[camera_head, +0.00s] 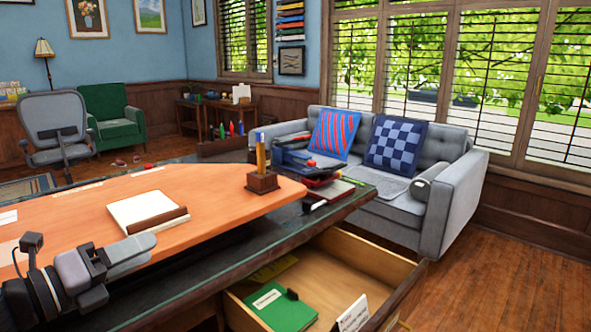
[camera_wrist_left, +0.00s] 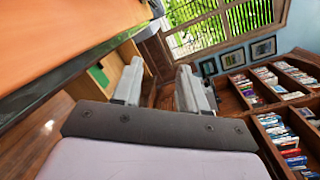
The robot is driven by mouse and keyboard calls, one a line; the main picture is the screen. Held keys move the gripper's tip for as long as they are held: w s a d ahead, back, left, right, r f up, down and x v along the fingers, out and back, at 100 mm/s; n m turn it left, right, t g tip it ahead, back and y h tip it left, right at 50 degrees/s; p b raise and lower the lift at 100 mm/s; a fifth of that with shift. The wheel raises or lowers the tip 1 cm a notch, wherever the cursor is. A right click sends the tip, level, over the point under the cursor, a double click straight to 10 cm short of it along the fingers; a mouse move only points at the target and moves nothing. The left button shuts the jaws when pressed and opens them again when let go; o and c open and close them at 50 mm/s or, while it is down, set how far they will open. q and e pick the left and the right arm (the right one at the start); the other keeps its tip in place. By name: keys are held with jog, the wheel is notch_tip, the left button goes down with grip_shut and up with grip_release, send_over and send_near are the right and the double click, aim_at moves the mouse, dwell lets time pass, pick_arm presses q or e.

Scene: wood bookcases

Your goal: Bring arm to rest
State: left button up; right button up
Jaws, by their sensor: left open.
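My left arm comes in at the lower left of the head view. Its gripper (camera_head: 138,252) is over the near edge of the desk (camera_head: 75,212), close to a notepad (camera_head: 140,208) with a brown strip. In the left wrist view the two grey fingers (camera_wrist_left: 161,85) stand apart with nothing between them. The gripper is open and empty. My right gripper is not in view.
An open drawer (camera_head: 340,262) juts from the desk, holding a green folder (camera_head: 282,308) and a white card (camera_head: 352,315). A pencil holder (camera_head: 262,182) stands on the desk. A grey sofa (camera_head: 455,190) is behind. Wood floor (camera_head: 520,270) is clear at right. Bookcases (camera_wrist_left: 285,130) show in the wrist view.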

pick_arm(q)
jog(key=s+d+f+n+g+y, duration=0.1)
jog(key=s+f+n+y, duration=0.3)
jog(key=f+n, duration=0.55)
jog(key=s+d+f+n+g+y, duration=0.2)
jog(key=s+f+n+y, duration=0.15)
jog(key=f+n, duration=0.55)
jog(key=s+d+f+n+g+y, duration=0.1)
jog(key=s+f+n+g, duration=0.4)
jog(key=s, duration=0.4)
jog(key=s+d+f+n+g+y, duration=0.1)
jog(key=s+f+n+g, duration=0.25)
jog(key=s+n, duration=0.35)
jog(key=w+d+r+m+t+h+p, duration=0.1)
jog(key=w+r+t+p, duration=0.3)
jog(key=p, duration=1.2)
jog(key=d+r+t+h, duration=0.1)
jog(key=t, duration=0.2)
jog(key=shift+w+d+r, duration=0.35)
jog(key=shift+w+d, duration=0.05)
jog(key=shift+h, duration=0.25)
